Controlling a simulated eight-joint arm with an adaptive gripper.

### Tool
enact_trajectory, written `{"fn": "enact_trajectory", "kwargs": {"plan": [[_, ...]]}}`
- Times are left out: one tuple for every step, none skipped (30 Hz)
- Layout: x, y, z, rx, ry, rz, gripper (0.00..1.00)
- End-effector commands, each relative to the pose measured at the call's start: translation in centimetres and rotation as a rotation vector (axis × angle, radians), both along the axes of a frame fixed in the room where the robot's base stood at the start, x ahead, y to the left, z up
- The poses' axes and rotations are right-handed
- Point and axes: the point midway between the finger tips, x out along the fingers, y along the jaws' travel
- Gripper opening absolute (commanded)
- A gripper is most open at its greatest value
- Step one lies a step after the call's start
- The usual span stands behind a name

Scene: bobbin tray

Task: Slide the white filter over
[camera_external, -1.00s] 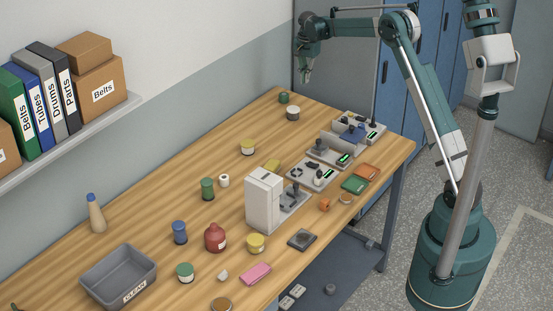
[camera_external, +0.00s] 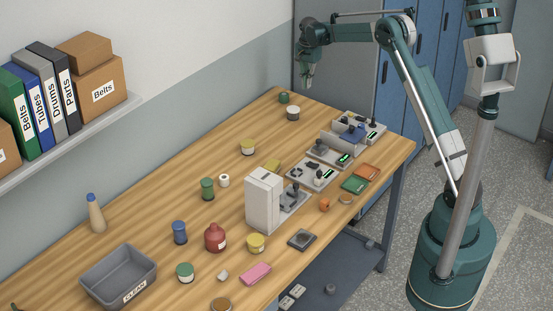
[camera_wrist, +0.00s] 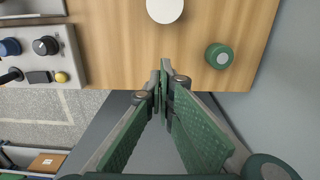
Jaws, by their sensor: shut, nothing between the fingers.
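A round white-topped thing (camera_external: 293,113) with a darker side stands near the far end of the wooden table. In the wrist view its white top (camera_wrist: 165,8) is cut by the upper edge, ahead of my fingertips. A small white cylinder (camera_external: 224,181) stands mid-table beside a green bobbin; I cannot tell which of the two is the filter. My gripper (camera_external: 308,83) is above the table's far end, clear of everything. In the wrist view its green fingers (camera_wrist: 163,68) meet at the tips, shut and empty.
A green round container (camera_external: 284,98) stands near the far corner and shows right of my fingertips in the wrist view (camera_wrist: 219,56). Control units with knobs (camera_external: 358,127) line the right edge. A white machine (camera_external: 263,200) stands mid-table.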

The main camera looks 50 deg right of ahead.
Motion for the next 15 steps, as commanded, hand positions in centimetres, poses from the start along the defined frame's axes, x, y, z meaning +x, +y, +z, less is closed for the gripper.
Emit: {"fn": "enact_trajectory", "kwargs": {"plan": [[0.0, 0.0, -0.5, 0.0, 0.0, 0.0, 0.0], [0.0, 0.0, -0.7, 0.0, 0.0, 0.0, 0.0], [0.0, 0.0, -1.2, 0.0, 0.0, 0.0, 0.0], [0.0, 0.0, -1.5, 0.0, 0.0, 0.0, 0.0], [0.0, 0.0, -1.9, 0.0, 0.0, 0.0, 0.0], [0.0, 0.0, -2.4, 0.0, 0.0, 0.0, 0.0], [0.0, 0.0, -2.8, 0.0, 0.0, 0.0, 0.0], [0.0, 0.0, -3.2, 0.0, 0.0, 0.0, 0.0], [0.0, 0.0, -3.8, 0.0, 0.0, 0.0, 0.0], [0.0, 0.0, -4.3, 0.0, 0.0, 0.0, 0.0], [0.0, 0.0, -4.8, 0.0, 0.0, 0.0, 0.0], [0.0, 0.0, -5.4, 0.0, 0.0, 0.0, 0.0], [0.0, 0.0, -5.9, 0.0, 0.0, 0.0, 0.0], [0.0, 0.0, -6.3, 0.0, 0.0, 0.0, 0.0], [0.0, 0.0, -6.9, 0.0, 0.0, 0.0, 0.0]]}}
